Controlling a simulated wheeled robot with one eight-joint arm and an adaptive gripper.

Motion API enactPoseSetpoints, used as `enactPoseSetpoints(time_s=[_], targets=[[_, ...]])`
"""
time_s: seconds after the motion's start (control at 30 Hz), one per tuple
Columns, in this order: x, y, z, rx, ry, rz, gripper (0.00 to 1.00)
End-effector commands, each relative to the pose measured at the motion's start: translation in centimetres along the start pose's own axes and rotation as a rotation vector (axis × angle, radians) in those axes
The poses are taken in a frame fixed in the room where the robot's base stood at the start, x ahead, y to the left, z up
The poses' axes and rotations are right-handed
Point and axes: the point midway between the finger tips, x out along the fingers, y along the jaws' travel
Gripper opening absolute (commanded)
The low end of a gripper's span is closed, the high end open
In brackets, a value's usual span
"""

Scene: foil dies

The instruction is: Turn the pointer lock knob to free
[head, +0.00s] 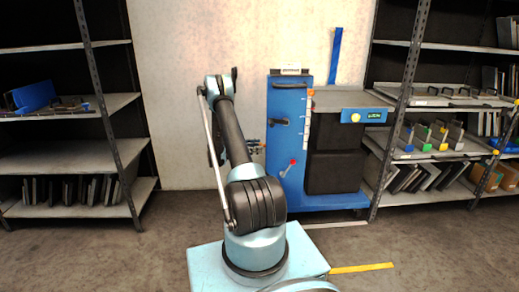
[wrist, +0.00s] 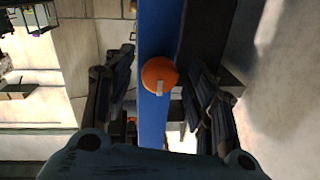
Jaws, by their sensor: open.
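In the wrist view, a round orange knob (wrist: 158,72) sits on a narrow blue face (wrist: 150,25). A pale mark on the knob points toward the bottom of the picture. My gripper (wrist: 155,98) is open, with one dark finger on each side of the knob and a visible gap on both sides. I cannot tell whether the fingertips reach the knob's depth. In the head view, my gripper (head: 256,147) is small beside the left edge of the blue machine panel (head: 288,105). The orange knob cannot be made out there, and no lettering around it is readable.
The blue panel carries a black handle (head: 279,122), a red-tipped lever (head: 290,165) and a pale scale (head: 308,120). Shelves (head: 70,155) stand left and right. The floor (head: 150,250) at the left front is clear.

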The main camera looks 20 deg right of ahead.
Motion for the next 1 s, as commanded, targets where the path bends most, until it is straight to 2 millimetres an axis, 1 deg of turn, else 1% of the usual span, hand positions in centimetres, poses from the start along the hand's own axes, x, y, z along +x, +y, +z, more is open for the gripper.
enactPoseSetpoints(time_s=[0.1,0.2,0.5,0.53,0.57,0.6,0.67,0.7,0.73,0.83,1.0], targets=[[1.1,0.0,0.0,0.000,0.000,0.000,0.51],[1.6,0.0,0.0,0.000,0.000,0.000,0.51],[1.8,0.0,0.0,0.000,0.000,-0.001,0.51],[1.8,0.0,0.0,0.000,0.000,-0.001,0.49],[1.8,0.0,0.0,0.000,0.000,-0.001,0.42],[1.8,0.0,0.0,0.000,0.000,-0.001,0.33],[1.8,0.0,0.0,0.000,0.000,-0.001,0.20],[1.8,0.0,0.0,0.000,0.000,-0.001,0.11],[1.8,0.0,0.0,0.000,0.000,-0.001,0.08],[2.1,-0.1,0.0,0.000,0.000,0.000,0.08],[1.8,0.0,0.0,-0.013,-0.002,0.000,0.08]])
